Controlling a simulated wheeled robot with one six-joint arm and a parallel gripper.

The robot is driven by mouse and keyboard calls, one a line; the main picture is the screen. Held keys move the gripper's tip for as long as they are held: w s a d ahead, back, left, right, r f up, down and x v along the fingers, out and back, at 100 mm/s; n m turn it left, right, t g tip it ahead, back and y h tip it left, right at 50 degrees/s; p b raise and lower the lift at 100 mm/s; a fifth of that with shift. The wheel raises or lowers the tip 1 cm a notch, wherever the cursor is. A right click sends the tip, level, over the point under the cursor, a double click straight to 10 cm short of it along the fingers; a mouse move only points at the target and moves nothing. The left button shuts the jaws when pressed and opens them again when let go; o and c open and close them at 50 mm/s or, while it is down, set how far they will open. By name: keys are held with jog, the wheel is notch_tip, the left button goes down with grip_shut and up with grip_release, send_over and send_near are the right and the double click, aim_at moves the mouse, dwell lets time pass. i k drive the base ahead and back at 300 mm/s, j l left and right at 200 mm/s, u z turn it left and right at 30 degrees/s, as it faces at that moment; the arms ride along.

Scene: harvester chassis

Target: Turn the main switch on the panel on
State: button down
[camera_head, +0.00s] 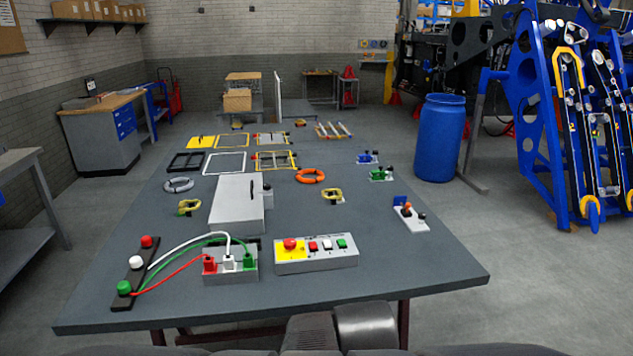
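A grey button panel (316,265) sits near the front edge of the table. At its left end is a red mushroom knob (290,244) on a yellow plate. My gripper is not in view; dark rounded parts at the bottom edge seem to be my own arm.
A socket box (230,277) with red, white and green plugs and cables stands left of the panel. A grey cabinet (237,205) with a black handle is behind. Rings and frames lie farther back on the dark table (350,220). A blue barrel (440,138) stands beyond the table.

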aim_at(290, 244)
jog(key=i+l+u, duration=0.1)
jog(key=i+u, duration=0.3)
jog(key=i+l+u, duration=0.2)
jog(key=i+u, duration=0.25)
